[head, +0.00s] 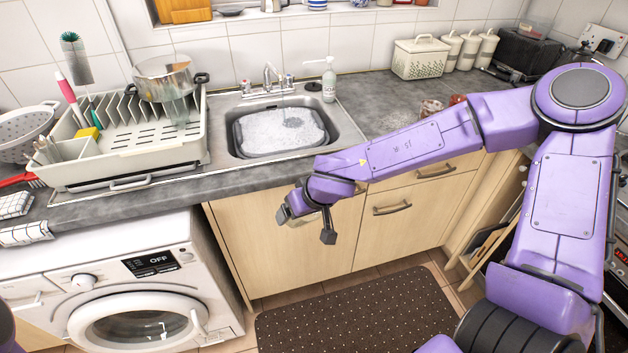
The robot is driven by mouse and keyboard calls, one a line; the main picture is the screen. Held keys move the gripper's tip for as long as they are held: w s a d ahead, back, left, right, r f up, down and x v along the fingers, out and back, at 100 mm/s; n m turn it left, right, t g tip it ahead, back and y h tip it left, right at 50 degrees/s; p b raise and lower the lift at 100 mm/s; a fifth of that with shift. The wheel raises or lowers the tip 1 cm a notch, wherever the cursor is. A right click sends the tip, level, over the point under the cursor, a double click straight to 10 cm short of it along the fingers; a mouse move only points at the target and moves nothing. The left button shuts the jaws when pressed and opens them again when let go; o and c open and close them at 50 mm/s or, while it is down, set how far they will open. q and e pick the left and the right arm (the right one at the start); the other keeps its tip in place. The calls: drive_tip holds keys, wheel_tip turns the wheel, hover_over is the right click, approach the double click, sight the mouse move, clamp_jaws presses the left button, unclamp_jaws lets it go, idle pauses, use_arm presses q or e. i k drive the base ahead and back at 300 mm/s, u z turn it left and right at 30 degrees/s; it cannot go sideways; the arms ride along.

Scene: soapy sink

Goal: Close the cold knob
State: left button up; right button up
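The tap (268,73) stands behind the sink, a silver mixer with a knob on each side. The left knob (245,86) and the right knob (290,80) are small, and I cannot tell which is cold or how far either is turned. My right gripper (306,227) hangs in front of the cupboard doors, below the counter edge. Its two fingers are spread apart with nothing between them. It is well in front of and below the tap, touching neither knob. My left gripper is not in view.
The sink (338,143) holds a basin of soapy water (281,132). A soap bottle (329,80) stands right of the tap. A dish rack (140,150) with a pot (163,78) stands on the left. The counter right of the sink is partly clear.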

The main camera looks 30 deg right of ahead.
sight(289, 78)
drive_tip(key=u, duration=2.55)
drive_tip(key=k, duration=1.05)
drive_tip(key=z, duration=2)
drive_tip(key=i, duration=1)
drive_tip(key=k, duration=0.5)
drive_tip(key=z, duration=1.35)
